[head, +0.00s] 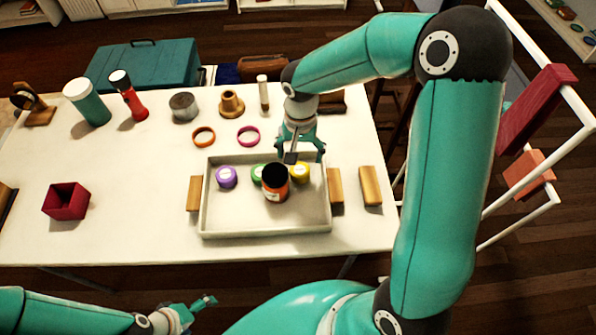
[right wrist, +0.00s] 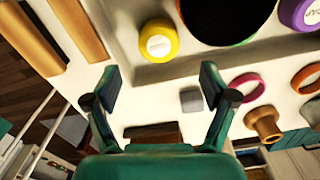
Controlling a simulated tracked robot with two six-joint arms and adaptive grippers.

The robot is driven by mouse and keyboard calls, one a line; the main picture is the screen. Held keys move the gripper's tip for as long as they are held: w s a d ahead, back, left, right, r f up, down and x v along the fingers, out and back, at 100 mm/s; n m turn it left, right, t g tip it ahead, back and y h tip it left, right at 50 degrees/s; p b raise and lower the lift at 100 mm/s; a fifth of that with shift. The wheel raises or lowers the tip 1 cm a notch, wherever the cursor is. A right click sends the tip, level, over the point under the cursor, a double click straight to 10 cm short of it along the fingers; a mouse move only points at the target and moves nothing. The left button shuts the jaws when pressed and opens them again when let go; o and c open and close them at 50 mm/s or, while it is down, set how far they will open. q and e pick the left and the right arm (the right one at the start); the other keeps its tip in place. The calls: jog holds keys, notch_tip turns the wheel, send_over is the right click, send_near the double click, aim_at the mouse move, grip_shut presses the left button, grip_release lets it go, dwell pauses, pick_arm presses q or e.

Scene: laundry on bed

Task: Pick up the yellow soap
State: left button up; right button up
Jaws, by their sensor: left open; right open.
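The yellow soap (head: 299,173) is a round puck with a pale label. It lies in the shallow grey tray (head: 225,226), near the back right, just right of the orange cup with a dark opening (head: 276,187). My right gripper (head: 305,155) is open and empty above the tray's back edge, just behind the soap. In the right wrist view the yellow soap (right wrist: 158,40) is ahead of the open fingers (right wrist: 158,84), roughly centred between them and apart from both. My left gripper (head: 205,301) is open and empty in front of the table.
A purple puck (head: 226,177) and a partly hidden green puck (head: 257,173) share the tray. Wooden blocks (head: 370,186) flank it. Orange (head: 203,137) and pink (head: 248,136) rings lie behind. A red box (head: 66,201) stands left; the table between is clear.

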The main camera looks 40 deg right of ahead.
aim_at(300, 168)
jog(key=shift+s+a+f+p, duration=0.1)
jog(key=shift+f+p, duration=0.3)
jog(key=shift+f, duration=3)
jog(key=shift+c, duration=0.2)
jog(key=c, duration=1.2)
jog(key=shift+c, duration=0.2)
jog(key=shift+r, duration=0.1)
